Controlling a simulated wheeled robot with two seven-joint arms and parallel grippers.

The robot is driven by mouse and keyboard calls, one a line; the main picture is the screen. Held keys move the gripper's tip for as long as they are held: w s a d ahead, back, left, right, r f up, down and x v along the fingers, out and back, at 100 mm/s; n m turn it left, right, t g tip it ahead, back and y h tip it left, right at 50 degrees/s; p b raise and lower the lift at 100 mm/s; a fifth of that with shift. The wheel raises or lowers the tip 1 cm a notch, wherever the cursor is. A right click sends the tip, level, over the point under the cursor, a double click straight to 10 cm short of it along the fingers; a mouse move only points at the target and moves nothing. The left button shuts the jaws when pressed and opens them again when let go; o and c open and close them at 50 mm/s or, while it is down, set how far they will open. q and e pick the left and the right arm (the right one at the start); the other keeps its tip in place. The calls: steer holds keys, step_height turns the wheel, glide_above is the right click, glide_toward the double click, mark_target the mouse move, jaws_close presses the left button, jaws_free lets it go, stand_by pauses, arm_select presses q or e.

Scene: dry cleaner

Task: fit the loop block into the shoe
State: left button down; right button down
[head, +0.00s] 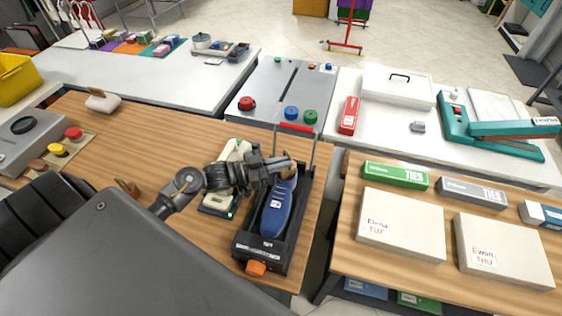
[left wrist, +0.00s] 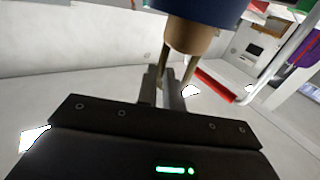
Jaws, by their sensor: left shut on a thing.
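The blue shoe (head: 276,212) lies in a black holder (head: 245,243) with an orange knob at its near end and a red-topped metal frame at its far end. My left gripper (head: 284,166) is over the shoe's far end, shut on the loop block (head: 292,169), a tan piece mostly hidden by the fingers. In the left wrist view the tan block (left wrist: 190,37) meets the dark blue shoe (left wrist: 210,8); its thin loop is between the fingertips (left wrist: 168,75). How deep it sits in the shoe I cannot tell. My right gripper is not in view.
A pale device (head: 232,160) stands left of the holder. A tray with coloured knobs (head: 75,146) and a small tan block (head: 127,187) are further left. A side table with white boxes (head: 400,222) stands right, across a gap. The wooden bench is clear between.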

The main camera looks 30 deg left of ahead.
arm_select(q)
steer(key=shift+f+b, duration=0.4)
steer(key=shift+f, duration=0.25)
steer(key=c, duration=1.5)
jaws_free()
steer(key=shift+c, duration=0.2)
steer(key=shift+r, duration=0.25)
steer(key=shift+r+p, duration=0.45)
steer(key=b+v, duration=0.3)
steer(key=v, duration=0.9)
